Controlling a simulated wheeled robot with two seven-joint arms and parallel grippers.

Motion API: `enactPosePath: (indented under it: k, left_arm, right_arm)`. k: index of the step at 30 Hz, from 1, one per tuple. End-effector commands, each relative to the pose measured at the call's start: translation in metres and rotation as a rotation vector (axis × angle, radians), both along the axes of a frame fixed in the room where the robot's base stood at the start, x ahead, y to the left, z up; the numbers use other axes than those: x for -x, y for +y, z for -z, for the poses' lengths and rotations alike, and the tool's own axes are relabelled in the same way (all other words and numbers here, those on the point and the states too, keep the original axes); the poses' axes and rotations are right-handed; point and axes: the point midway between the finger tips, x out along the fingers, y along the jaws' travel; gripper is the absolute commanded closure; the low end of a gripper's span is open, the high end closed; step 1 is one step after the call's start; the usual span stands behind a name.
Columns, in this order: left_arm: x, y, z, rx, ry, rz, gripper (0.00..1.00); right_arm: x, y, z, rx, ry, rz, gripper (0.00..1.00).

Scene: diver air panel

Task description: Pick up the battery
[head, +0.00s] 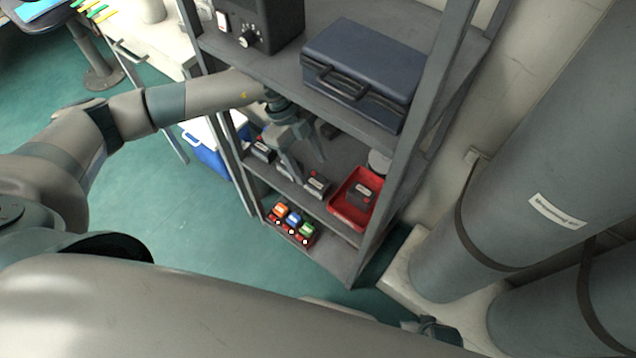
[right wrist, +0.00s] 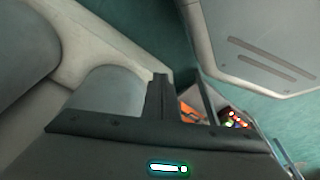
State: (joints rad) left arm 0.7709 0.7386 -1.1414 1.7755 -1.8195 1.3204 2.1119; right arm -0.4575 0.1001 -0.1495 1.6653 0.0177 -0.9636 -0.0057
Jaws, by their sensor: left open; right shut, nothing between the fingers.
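Dark battery-like blocks with small labels are on the middle shelf (head: 338,222) of the grey rack. One block (head: 317,184) sits near the shelf's front, another (head: 262,150) is at its left end, and a third (head: 361,194) lies in a red tray (head: 345,212). I cannot tell which is the battery meant. My left gripper (head: 305,160) reaches in under the upper shelf, open and empty, its fingers just above and behind the front block, apart from it as far as I can tell. My right gripper (right wrist: 158,98) is shut and empty, low and away from the shelf.
A blue-grey case (head: 364,72) and a black box with a knob (head: 258,24) stand on the upper shelf. Orange, blue and green items (head: 292,220) sit on the bottom shelf. A rack post (head: 412,130) and large grey cylinders (head: 535,150) bound the right.

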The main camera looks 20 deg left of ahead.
Motion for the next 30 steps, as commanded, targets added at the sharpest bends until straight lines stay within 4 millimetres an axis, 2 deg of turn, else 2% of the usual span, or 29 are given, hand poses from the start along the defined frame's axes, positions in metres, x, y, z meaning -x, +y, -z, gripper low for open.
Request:
enactPosePath:
  k: [7,20,30]
  left_arm:
    - [0.003,-0.007,0.018,0.001,0.001,0.0,0.44]
    - [0.003,-0.009,0.024,0.001,0.001,0.0,0.44]
    - [0.007,-0.023,0.06,0.0,0.002,0.0,0.44]
  right_arm:
    - [0.001,0.0,0.002,0.0,0.0,0.0,1.0]
    - [0.0,0.0,0.001,-0.001,-0.001,0.0,1.0]
    - [0.008,-0.002,0.013,0.002,0.01,0.0,1.0]
